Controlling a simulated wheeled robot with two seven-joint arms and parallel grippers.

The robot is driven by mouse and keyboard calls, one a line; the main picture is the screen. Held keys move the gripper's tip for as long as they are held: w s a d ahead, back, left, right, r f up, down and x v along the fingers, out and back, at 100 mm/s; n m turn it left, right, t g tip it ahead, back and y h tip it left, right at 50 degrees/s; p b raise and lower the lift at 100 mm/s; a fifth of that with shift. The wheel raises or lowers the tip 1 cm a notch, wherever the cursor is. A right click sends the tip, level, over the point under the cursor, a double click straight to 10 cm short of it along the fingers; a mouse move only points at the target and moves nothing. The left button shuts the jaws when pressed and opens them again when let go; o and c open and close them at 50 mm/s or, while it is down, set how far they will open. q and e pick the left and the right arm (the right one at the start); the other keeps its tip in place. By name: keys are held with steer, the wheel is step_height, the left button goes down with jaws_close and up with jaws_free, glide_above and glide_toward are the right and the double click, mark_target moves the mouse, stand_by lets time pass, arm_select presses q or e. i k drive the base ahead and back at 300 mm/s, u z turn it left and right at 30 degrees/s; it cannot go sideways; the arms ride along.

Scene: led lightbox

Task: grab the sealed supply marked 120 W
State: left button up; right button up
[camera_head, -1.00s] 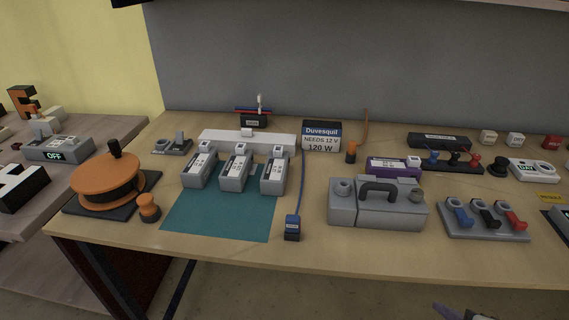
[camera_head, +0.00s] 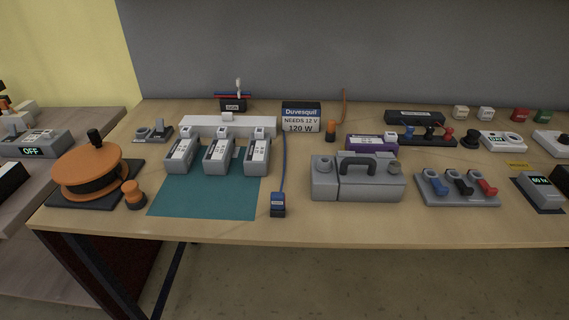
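Three similar grey supplies stand in a row at the back of a teal mat (camera_head: 205,198): a left one (camera_head: 181,156), a middle one (camera_head: 218,156) and a right one (camera_head: 256,156). Each has a pale label on top, too small to read, so I cannot tell which is marked 120 W. A dark sign (camera_head: 300,117) behind them reads "Duvesquil NEEDS 12 V 120 W". Neither of my grippers is in view.
A white strip (camera_head: 205,124) lies behind the supplies. An orange reel (camera_head: 88,170) stands at left. A blue cable ends in a dark plug (camera_head: 278,204) right of the mat. A grey handled case (camera_head: 325,183) and a purple box (camera_head: 371,143) stand further right.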

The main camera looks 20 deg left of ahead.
mark_target(216, 160)
steer(key=u, duration=0.75)
steer(key=i, duration=0.5)
steer(key=u, duration=0.35)
